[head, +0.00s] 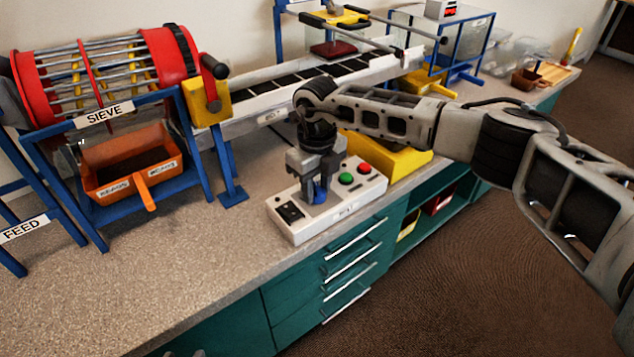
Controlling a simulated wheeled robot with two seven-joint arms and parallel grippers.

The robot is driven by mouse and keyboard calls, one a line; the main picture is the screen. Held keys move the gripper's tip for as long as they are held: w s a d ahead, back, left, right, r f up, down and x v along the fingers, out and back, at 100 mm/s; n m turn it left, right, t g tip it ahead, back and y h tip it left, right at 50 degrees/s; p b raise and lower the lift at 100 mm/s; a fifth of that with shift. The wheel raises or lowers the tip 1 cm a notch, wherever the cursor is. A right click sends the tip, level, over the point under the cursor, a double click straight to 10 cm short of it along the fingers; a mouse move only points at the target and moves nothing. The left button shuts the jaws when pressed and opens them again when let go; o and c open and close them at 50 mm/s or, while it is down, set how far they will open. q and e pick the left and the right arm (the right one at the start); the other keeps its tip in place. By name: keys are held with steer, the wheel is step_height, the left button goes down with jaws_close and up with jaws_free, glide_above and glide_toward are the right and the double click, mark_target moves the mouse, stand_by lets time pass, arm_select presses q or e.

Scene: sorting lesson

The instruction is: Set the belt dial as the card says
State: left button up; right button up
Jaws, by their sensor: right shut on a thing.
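The white control box (300,230) sits near the front edge of the counter. It carries a black switch panel (290,212) at its left end, a green button (346,179) and a red button (364,168). My right gripper (318,194) points down over the box, shut on the belt dial (320,196). Only a blue bit of the dial shows between the fingers, so its setting is hidden. The belt conveyor (240,124) runs behind the box. I cannot make out a card with a setting. My left gripper is not in view.
The red sieve drum (158,58) stands on a blue frame at the left, with an orange bin (125,190) under it. A yellow bin (400,162) is just behind the box. The counter's front left (150,285) is clear.

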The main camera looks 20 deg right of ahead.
mark_target(317, 187)
steer(key=m+p, duration=0.1)
steer(key=m, duration=0.3)
steer(key=shift+r, duration=0.15)
steer(key=shift+m+p, duration=0.4)
steer(key=shift+m, duration=0.9)
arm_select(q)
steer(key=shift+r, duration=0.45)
arm_select(e)
steer(key=shift+m, duration=0.3)
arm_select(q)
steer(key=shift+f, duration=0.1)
arm_select(e)
steer(key=o, duration=1)
steer(key=shift+c, duration=0.2)
step_height(317, 187, up, 16)
